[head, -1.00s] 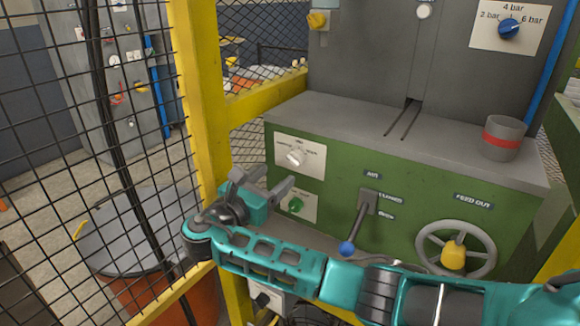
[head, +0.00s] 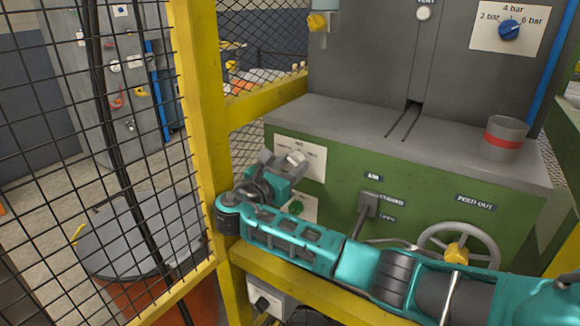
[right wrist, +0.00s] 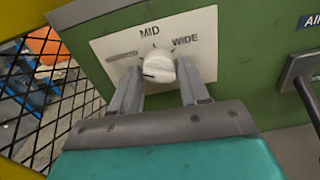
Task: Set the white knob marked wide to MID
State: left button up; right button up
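The white knob (right wrist: 158,66) sits on a white plate (right wrist: 120,42) with MID at the top, WIDE at the right and an unreadable label at the left. Its dark mark appears to face left, away from WIDE and MID. In the head view the knob (head: 295,157) is partly covered by my right gripper (head: 284,161). In the right wrist view the right gripper (right wrist: 159,68) is open, with one finger on each side of the knob. I cannot tell whether either finger touches it. My left gripper is not in view.
Below is a green knob (head: 297,207), partly behind my arm. To the right are the AIR lever (head: 364,212) and the FEED OUT handwheel (head: 458,245). A yellow post (head: 205,120) with mesh stands close on the left.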

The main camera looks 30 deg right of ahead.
jog(key=c, duration=0.4)
jog(key=shift+c, duration=1.3)
